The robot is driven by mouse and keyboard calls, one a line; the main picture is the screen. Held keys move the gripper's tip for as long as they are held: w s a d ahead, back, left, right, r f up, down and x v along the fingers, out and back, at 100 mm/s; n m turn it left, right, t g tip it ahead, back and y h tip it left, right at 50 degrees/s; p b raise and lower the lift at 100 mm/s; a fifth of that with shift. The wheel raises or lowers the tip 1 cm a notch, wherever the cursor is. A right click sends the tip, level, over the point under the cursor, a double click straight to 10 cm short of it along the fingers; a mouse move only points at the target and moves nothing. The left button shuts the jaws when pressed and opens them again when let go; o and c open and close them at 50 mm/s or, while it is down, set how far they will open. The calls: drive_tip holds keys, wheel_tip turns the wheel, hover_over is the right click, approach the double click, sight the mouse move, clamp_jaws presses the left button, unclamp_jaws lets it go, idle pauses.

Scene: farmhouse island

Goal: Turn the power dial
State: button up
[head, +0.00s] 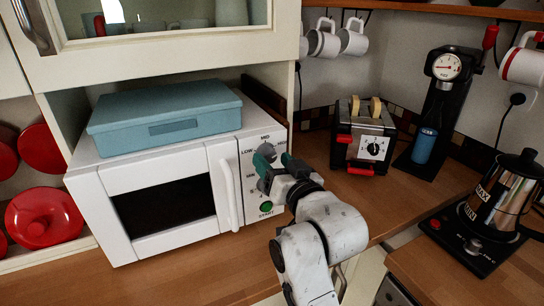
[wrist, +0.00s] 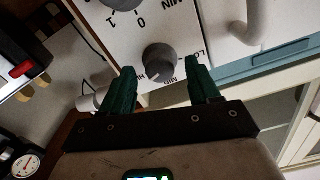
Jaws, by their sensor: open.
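The white microwave (head: 160,185) stands on the wooden counter, with two grey dials on its front panel. The power dial (head: 267,151) is the upper one, marked LOW, MID and HI. In the wrist view, which is upside down, the power dial (wrist: 160,60) sits between the fingertips with a gap on either side. The lower timer dial (wrist: 122,3) is cut off by the top edge there. My gripper (head: 274,162) is open, its teal fingers in front of the panel. It also shows in the wrist view (wrist: 160,70). In the head view the fingers partly cover the dials.
A blue box (head: 170,115) lies on top of the microwave. The microwave's door handle (head: 228,182) sticks out left of the panel. The green START button (head: 266,206) is below the dials. A toaster (head: 364,135), a coffee press (head: 440,110) and a kettle (head: 497,195) stand to the right.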

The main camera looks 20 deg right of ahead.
drive_tip(key=shift+w, duration=0.8)
drive_tip(key=shift+c, duration=0.2)
drive_tip(key=c, duration=1)
